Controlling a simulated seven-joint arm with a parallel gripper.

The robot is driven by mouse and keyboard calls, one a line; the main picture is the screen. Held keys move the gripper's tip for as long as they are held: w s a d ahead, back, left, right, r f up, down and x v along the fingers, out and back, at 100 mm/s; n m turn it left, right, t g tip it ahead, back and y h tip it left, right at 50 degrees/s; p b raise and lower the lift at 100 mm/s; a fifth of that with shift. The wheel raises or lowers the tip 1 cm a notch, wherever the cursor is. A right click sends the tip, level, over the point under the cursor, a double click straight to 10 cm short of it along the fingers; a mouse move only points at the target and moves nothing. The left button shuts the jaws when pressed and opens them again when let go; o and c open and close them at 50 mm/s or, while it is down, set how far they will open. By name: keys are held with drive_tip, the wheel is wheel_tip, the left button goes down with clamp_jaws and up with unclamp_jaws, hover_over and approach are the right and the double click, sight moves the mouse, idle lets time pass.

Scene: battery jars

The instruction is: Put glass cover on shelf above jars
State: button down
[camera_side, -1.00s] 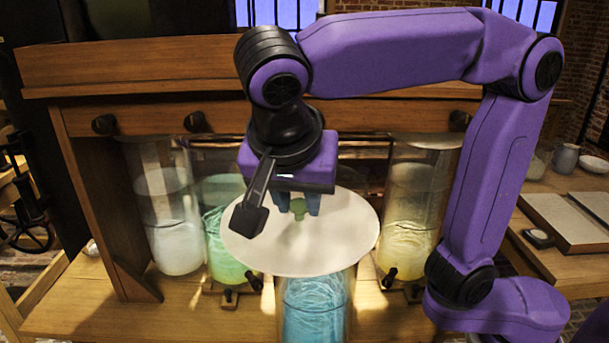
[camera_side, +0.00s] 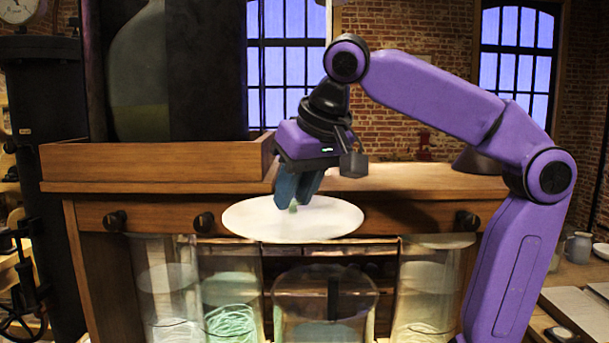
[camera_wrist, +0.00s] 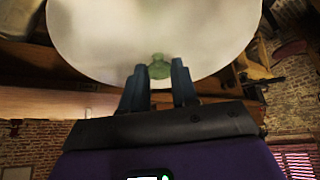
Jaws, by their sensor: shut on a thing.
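The glass cover is a pale round disc (camera_side: 250,218) with a small green knob (camera_side: 293,208) at its centre. My gripper (camera_side: 296,203) is shut on the knob and holds the cover roughly level in front of the shelf's front edge, above the jars. In the wrist view the cover (camera_wrist: 110,40) fills the top and the green knob (camera_wrist: 160,68) sits between my fingertips (camera_wrist: 160,80). The wooden shelf (camera_side: 410,182) runs above the jars. The middle jar (camera_side: 325,295) stands below the cover with its top open to view.
Other glass jars stand left (camera_side: 168,280), centre-left (camera_side: 230,290) and right (camera_side: 425,285) under the shelf. A wooden box (camera_side: 150,163) and a large dark glass vessel (camera_side: 138,70) occupy the shelf's left. The shelf's right part looks clear.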

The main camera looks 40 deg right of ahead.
drive_tip(key=shift+m+h, duration=0.3)
drive_tip(key=shift+m, duration=0.3)
drive_tip(key=d+r, duration=0.1)
drive_tip(key=d, duration=0.1)
drive_tip(key=d+r, duration=0.1)
drive_tip(key=d, duration=0.2)
drive_tip(key=w+d+r, duration=0.1)
drive_tip(key=d, duration=0.2)
drive_tip(key=shift+w+d+r, duration=0.1)
drive_tip(key=shift+d+r, duration=0.15)
drive_tip(key=shift+r, duration=0.1)
drive_tip(key=s+d+r+m+g+h, duration=0.1)
drive_tip(key=s+d+r+m, duration=0.15)
drive_tip(key=d, duration=0.45)
drive_tip(key=s+d+r+m+h, duration=0.1)
drive_tip(key=d+r+m, duration=0.15)
drive_tip(key=d, duration=0.55)
drive_tip(key=m+g+h, duration=0.2)
drive_tip(key=m, duration=0.1)
hover_over(402, 176)
wheel_tip(402, 176, down, 3)
drive_tip(key=shift+s+a+f, duration=0.1)
drive_tip(key=shift+a+f, duration=0.05)
drive_tip(key=shift+f, duration=2.2)
drive_tip(key=shift+f, duration=0.1)
drive_tip(key=c, duration=0.8)
unclamp_jaws()
drive_tip(key=shift+f, duration=0.1)
drive_tip(key=shift+c, duration=0.2)
